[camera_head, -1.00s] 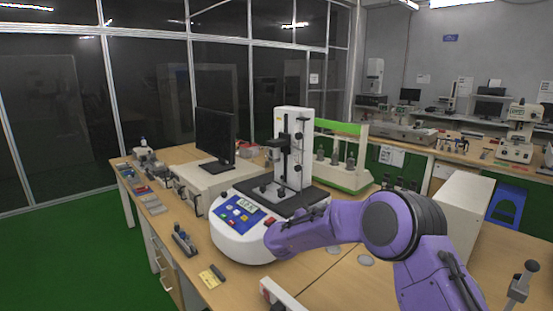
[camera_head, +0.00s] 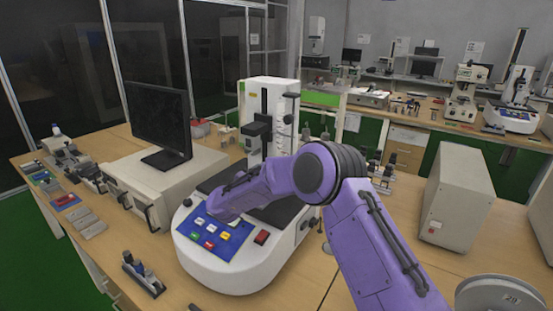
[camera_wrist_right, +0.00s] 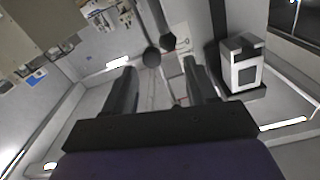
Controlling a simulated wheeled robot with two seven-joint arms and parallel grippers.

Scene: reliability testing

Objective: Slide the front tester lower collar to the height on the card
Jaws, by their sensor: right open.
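The front tester (camera_head: 225,262) has a white rounded base, a blue key panel and an upright white column (camera_head: 262,90) with a black crosshead. Dark knobs, likely the collars, show at the column's right side, one high (camera_head: 292,95) and one lower (camera_head: 305,134). My purple right arm crosses in front of the base; its gripper is not clear in the head view. In the right wrist view my right gripper (camera_wrist_right: 162,88) is open and empty. Two round dark knobs (camera_wrist_right: 151,57) lie beyond the gap between its fingers. I cannot make out the card. My left gripper is not in view.
A monitor (camera_head: 158,120) on a pale box stands left of the tester. A grey box (camera_head: 455,200) stands at the right, and a round disc marked 20 (camera_head: 490,298) at the bottom right. A small black tool rack (camera_head: 143,272) sits at the front left.

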